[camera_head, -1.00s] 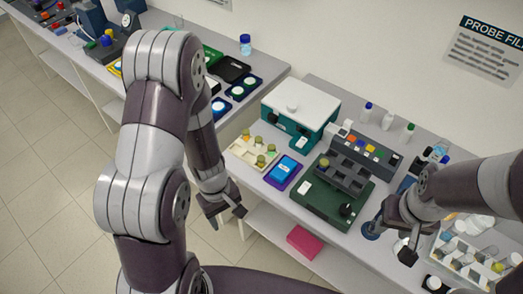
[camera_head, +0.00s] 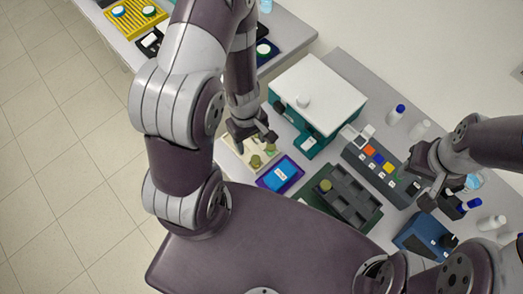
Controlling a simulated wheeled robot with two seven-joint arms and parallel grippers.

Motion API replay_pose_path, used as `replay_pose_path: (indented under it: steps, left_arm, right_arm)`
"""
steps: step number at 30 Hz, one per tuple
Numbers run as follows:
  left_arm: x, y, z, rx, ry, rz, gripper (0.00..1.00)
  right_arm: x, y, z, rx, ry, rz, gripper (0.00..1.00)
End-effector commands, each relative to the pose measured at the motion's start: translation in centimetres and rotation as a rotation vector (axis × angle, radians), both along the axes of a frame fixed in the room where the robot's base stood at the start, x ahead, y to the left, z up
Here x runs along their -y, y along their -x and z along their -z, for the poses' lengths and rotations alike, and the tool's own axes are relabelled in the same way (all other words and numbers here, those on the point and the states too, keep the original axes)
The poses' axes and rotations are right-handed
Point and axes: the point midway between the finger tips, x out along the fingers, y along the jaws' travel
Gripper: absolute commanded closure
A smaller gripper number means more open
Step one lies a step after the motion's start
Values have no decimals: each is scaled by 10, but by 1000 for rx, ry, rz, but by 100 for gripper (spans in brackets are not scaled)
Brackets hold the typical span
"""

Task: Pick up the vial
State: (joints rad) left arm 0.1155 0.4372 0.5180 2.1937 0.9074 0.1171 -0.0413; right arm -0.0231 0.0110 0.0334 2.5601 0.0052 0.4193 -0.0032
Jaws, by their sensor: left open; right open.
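Short vials with olive-yellow caps stand in a cream rack (camera_head: 233,157); one vial (camera_head: 255,162) shows at its front edge. Another olive-capped vial (camera_head: 325,186) sits in the dark grey slotted block (camera_head: 352,197) on a green base. My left gripper (camera_head: 254,143) is open, pointing down over the cream rack, close to its vials. It hides part of the rack, and I cannot tell whether a vial lies between its fingers. My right gripper (camera_head: 422,196) is open and appears empty, over the right side of the bench, beside the block with coloured buttons.
A blue device on a purple tray (camera_head: 287,171) lies right of the cream rack. A teal box with a white lid (camera_head: 318,92) stands behind it. The button block (camera_head: 376,160), a blue box (camera_head: 425,236) and several bottles (camera_head: 396,113) crowd the right side.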

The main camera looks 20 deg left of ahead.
Motion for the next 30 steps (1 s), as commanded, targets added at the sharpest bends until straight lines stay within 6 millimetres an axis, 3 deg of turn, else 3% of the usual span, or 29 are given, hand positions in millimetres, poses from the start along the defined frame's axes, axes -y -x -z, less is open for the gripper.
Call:
replay_pose_path:
  steps: [1,2,8,15,23,24,28,30]
  left_arm:
    - [1,1,20,1,0,0,39]
    - [2,1,26,0,0,1,39]
    - [6,2,47,1,0,1,39]
    - [18,3,87,1,-1,0,39]
    - [18,3,92,1,0,1,39]
    - [18,3,92,1,0,1,46]
    - [18,3,92,1,0,0,88]
    - [18,3,92,1,0,0,91]
  right_arm:
    - [0,0,16,0,0,0,57]
    - [0,0,19,0,0,0,57]
    - [0,0,27,0,0,0,57]
    - [0,0,38,0,0,0,57]
    - [0,0,37,0,0,0,57]
    - [0,0,37,0,0,0,57]
    - [0,0,37,0,0,0,57]
    - [0,0,37,0,0,0,57]
